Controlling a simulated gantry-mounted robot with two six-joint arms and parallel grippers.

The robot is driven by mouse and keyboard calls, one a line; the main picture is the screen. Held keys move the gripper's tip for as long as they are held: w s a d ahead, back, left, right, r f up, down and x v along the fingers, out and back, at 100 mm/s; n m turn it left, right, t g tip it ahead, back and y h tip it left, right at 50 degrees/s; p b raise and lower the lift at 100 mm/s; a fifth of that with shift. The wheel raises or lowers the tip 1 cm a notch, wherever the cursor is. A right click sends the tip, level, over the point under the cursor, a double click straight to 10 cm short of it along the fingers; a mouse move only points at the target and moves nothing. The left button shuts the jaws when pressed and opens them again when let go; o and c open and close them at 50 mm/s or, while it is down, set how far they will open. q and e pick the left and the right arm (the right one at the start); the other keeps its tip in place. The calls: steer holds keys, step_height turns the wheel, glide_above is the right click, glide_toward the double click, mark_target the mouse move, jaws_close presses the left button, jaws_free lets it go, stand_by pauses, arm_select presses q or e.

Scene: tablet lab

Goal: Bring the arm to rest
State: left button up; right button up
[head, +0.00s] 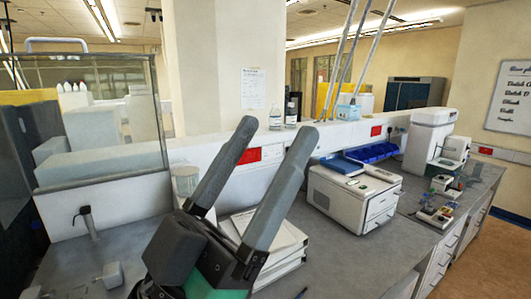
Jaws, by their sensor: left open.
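My left gripper (277,128) fills the lower middle of the head view, close to the camera. Its two long grey fingers point up and to the right, with a clear gap between them. It is open and I see nothing held between the fingers. It appears in front of the grey bench top (335,262) and hides part of the bench behind it. My right gripper does not show.
A white box-shaped instrument (335,202) stands on the bench right of the gripper. A stack of white items (284,243) lies behind the fingers. A glass-fronted enclosure (100,118) stands at left. Bare bench lies at front right.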

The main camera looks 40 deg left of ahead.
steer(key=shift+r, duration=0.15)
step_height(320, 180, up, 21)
steer(key=p, duration=2.1)
